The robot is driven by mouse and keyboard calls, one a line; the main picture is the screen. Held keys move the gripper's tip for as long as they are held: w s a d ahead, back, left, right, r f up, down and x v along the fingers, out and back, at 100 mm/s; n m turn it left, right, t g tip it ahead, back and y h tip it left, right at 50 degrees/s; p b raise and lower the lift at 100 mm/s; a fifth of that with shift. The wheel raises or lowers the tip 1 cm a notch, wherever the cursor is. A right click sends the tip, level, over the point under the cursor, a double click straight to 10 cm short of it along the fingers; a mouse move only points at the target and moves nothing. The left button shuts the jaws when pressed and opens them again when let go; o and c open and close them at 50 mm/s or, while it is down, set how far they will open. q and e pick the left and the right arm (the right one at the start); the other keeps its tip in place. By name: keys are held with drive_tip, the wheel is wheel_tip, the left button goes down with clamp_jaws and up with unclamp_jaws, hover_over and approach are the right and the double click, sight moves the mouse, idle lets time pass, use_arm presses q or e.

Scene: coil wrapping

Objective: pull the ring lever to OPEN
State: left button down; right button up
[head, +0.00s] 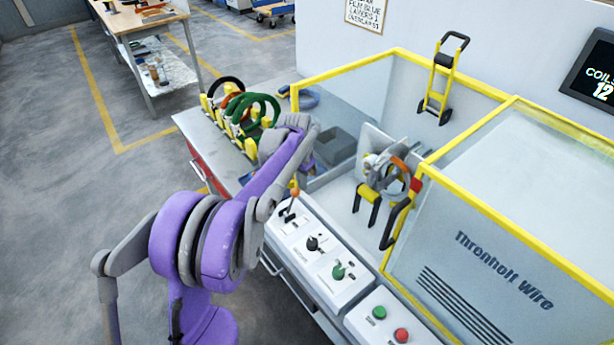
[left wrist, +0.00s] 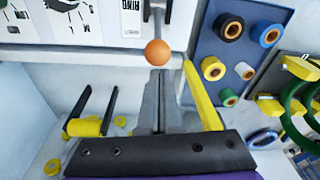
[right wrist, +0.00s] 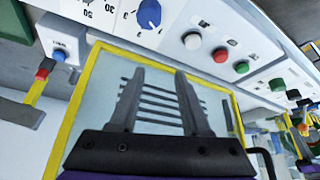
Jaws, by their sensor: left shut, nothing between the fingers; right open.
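The ring lever has an orange ball knob (left wrist: 157,52) on a dark stem. In the left wrist view it stands beside a white panel with a partly cut-off "RING" label (left wrist: 131,12). In the head view the lever (head: 294,192) is at the far left end of the control panel (head: 288,225). My left gripper (left wrist: 157,78) is shut and empty, its fingertips just below the orange knob in the picture; I cannot tell whether they touch it. The label's OPEN marking is not readable. My right gripper (right wrist: 160,76) is open and empty, over the clear guard.
A black knob (head: 313,243) and a green knob (head: 338,272) sit along the panel, then green (head: 379,312) and red (head: 402,335) buttons. A yellow-framed guard (head: 470,220) stands at the right. Coils (head: 252,112) stand on a bench behind my left arm.

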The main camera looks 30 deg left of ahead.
sight(292, 190)
use_arm(q)
drive_tip(key=shift+s+a+r+t, duration=0.15)
drive_tip(key=shift+s+t, duration=0.15)
drive_tip(key=shift+s, duration=0.05)
drive_tip(key=shift+s+a+r+t, duration=0.15)
drive_tip(key=shift+s+t, duration=0.15)
drive_tip(key=shift+s, duration=0.05)
use_arm(e)
drive_tip(key=shift+f, duration=0.25)
use_arm(q)
drive_tip(key=shift+s+a+r+t+h+b, duration=0.15)
drive_tip(key=shift+s+a+t+h+b, duration=0.1)
drive_tip(key=shift+s+t, duration=0.2)
drive_tip(key=shift+s+a+r+t+h+b, duration=0.15)
drive_tip(key=shift+s+t+h+b, duration=0.1)
drive_tip(key=shift+s+t, duration=0.15)
use_arm(e)
drive_tip(key=shift+s+f+b, duration=0.25)
drive_tip(key=shift+f+b, duration=0.05)
drive_tip(key=shift+f, duration=0.3)
drive_tip(key=shift+s+f+b, duration=0.25)
drive_tip(key=shift+f, duration=0.55)
use_arm(q)
drive_tip(key=s+a+t+h, duration=0.1)
drive_tip(key=s+a+t, duration=0.1)
drive_tip(key=s+t, duration=0.2)
drive_tip(key=shift+s+a+f+h, duration=0.15)
drive_tip(key=shift+s+a+h, duration=0.15)
drive_tip(key=shift+s, duration=0.9)
drive_tip(key=shift+s+f, duration=0.1)
